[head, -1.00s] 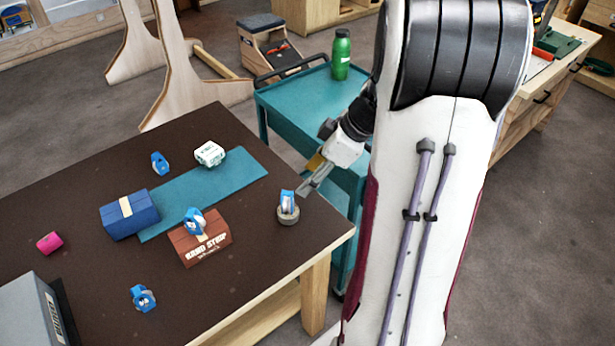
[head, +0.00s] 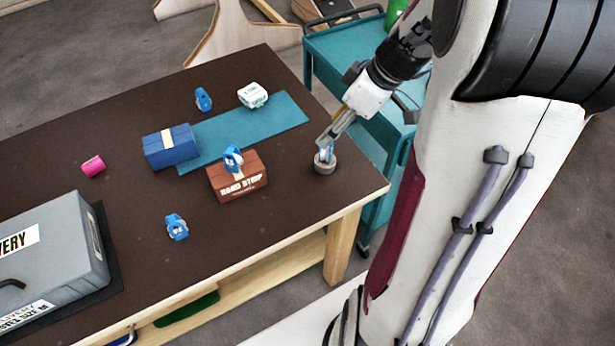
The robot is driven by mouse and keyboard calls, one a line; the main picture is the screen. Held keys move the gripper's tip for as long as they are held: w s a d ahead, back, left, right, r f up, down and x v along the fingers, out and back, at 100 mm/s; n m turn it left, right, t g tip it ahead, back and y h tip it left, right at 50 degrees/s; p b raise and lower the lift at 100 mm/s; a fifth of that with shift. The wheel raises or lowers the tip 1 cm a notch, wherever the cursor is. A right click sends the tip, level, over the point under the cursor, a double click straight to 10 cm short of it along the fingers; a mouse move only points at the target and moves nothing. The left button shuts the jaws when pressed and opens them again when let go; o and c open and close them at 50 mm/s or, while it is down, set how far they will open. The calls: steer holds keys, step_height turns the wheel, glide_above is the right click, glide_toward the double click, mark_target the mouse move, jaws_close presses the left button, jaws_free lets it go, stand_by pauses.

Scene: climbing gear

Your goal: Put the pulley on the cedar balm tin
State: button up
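A blue-and-white pulley (head: 328,152) is at the round grey-brown tin (head: 325,168) near the table's right edge. It appears to rest on top of this tin, which may be the cedar balm tin; no lettering on it is readable. My gripper (head: 324,143) is right at this pulley, its fingers pointing down-left and partly covering it. The frames do not show whether the fingers are apart or closed on it. Other blue pulleys are on the red-brown box (head: 238,187), on the front of the table (head: 177,227) and at the back (head: 203,98).
A blue box (head: 171,148) and a white block (head: 253,95) are by the teal mat (head: 283,122). A pink cylinder (head: 93,166) is at the left, a large grey case (head: 50,255) at front left. A teal cart (head: 340,48) stands behind the table.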

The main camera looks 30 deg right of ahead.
steer(key=s+a+r+m+h, duration=0.1)
steer(key=s+a+r+m, duration=0.2)
steer(key=s+a, duration=0.4)
steer(key=s+a+r+m+t+h, duration=0.1)
steer(key=s+a+r+m+h, duration=0.1)
steer(key=s+a+r, duration=0.4)
steer(key=s+a+m, duration=0.1)
steer(key=s+a, duration=0.1)
steer(key=shift+s+a+r+m+t, duration=0.2)
steer(key=shift+a+m+t, duration=0.1)
steer(key=shift+a, duration=0.1)
